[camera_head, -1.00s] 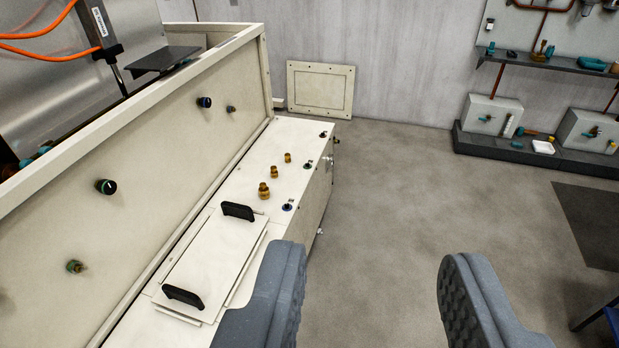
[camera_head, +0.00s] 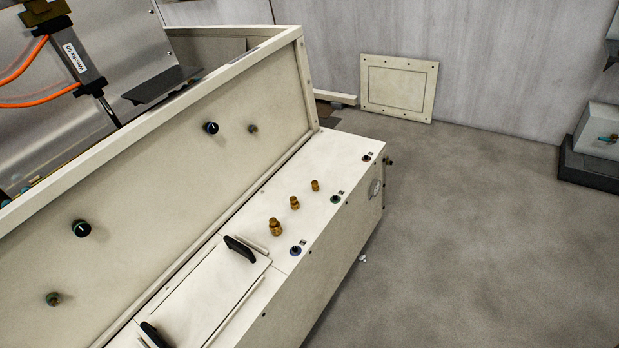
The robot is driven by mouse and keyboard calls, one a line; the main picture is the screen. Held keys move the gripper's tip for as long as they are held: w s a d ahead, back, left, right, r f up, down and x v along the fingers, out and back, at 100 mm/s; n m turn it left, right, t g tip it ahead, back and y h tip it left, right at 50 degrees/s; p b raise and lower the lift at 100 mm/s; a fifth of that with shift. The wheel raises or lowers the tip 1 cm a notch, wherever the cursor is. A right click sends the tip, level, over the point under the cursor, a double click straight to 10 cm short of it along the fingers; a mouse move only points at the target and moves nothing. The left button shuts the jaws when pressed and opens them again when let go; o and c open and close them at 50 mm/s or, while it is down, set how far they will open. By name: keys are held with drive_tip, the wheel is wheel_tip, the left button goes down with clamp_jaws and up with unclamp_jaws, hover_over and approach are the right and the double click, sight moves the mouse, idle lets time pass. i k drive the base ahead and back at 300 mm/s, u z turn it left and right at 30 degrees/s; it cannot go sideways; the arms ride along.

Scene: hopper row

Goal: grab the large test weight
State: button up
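Three brass test weights stand upright in a row on the cream ledge of the machine. The large test weight (camera_head: 276,228) is nearest to me, close to the edge of the lidded panel. The middle-sized weight (camera_head: 294,203) stands behind it to the right, and the smallest weight (camera_head: 315,186) is farthest back. Nothing touches the large weight. My gripper does not show in the current view, so its distance from the weights cannot be seen.
A lid (camera_head: 203,300) with black handles lies left of the weights. A blue-based switch (camera_head: 295,250) and a green-based switch (camera_head: 335,198) sit on the ledge's right side. A sloped panel with knobs (camera_head: 82,229) rises to the left. Open floor (camera_head: 480,230) lies right.

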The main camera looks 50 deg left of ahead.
sight(276, 230)
drive_tip(key=u, duration=0.3)
drive_tip(key=i, duration=1.25)
drive_tip(key=u, duration=0.8)
drive_tip(key=i, duration=0.4)
drive_tip(key=u, duration=0.15)
drive_tip(key=k, duration=0.9)
drive_tip(key=u, duration=0.15)
drive_tip(key=i, duration=0.9)
drive_tip(key=z, duration=0.05)
